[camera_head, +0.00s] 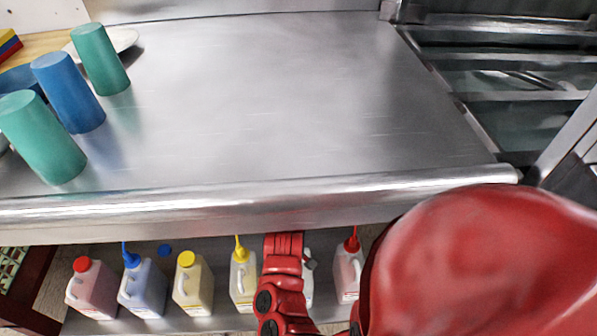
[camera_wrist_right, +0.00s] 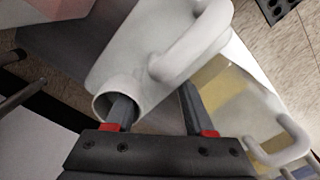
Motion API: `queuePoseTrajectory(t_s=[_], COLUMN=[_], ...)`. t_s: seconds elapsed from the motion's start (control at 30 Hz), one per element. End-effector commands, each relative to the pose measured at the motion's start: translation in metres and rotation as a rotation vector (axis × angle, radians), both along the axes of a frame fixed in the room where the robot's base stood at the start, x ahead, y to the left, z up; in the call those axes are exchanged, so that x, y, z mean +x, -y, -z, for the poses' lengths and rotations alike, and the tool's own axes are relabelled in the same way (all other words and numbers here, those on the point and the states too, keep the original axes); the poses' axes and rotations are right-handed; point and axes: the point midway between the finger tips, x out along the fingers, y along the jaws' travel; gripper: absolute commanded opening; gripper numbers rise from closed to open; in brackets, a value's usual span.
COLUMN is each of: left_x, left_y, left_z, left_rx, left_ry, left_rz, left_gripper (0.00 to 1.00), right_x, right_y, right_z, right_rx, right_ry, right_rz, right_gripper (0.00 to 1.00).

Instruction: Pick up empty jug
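A white jug with an open, uncapped mouth (camera_wrist_right: 180,50) fills the middle of the right wrist view, its handle to the right of its neck. In the head view a white jug (camera_head: 308,285) on the low shelf is mostly hidden behind my red right arm. My right gripper (camera_wrist_right: 157,105) has its two fingers apart. The left finger overlaps the jug's mouth and seems to reach into it; the right finger is beside the neck, below the handle. I cannot tell whether either finger touches the jug. My left gripper is not in view.
Several capped jugs stand on the low shelf (camera_head: 215,322): pink (camera_head: 92,290), blue (camera_head: 143,288), and yellowish (camera_head: 193,285) and (camera_head: 243,280), with another pink one (camera_head: 347,272) right of my arm. The steel counter (camera_head: 270,100) overhangs them, with cups (camera_head: 68,92) at left.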

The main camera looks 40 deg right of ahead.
Motion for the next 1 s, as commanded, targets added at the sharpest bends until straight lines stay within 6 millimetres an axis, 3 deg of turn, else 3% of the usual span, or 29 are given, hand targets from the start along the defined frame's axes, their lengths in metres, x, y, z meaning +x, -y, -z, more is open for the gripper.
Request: queuePoseTrajectory(t_s=[0.03,0.23,1.0], left_x=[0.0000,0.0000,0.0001], left_y=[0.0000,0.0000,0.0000], left_z=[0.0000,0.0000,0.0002], left_rx=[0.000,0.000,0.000], left_ry=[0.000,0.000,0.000], left_rz=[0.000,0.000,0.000], left_gripper=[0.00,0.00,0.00], right_x=[-0.0001,-0.0002,-0.0002], right_y=[-0.0001,0.0000,-0.0002], right_z=[0.0000,0.0001,0.0002], right_rx=[0.000,0.000,0.000], right_ry=[0.000,0.000,-0.001], right_rz=[0.000,0.000,0.000], right_gripper=[0.33,0.00,0.00])
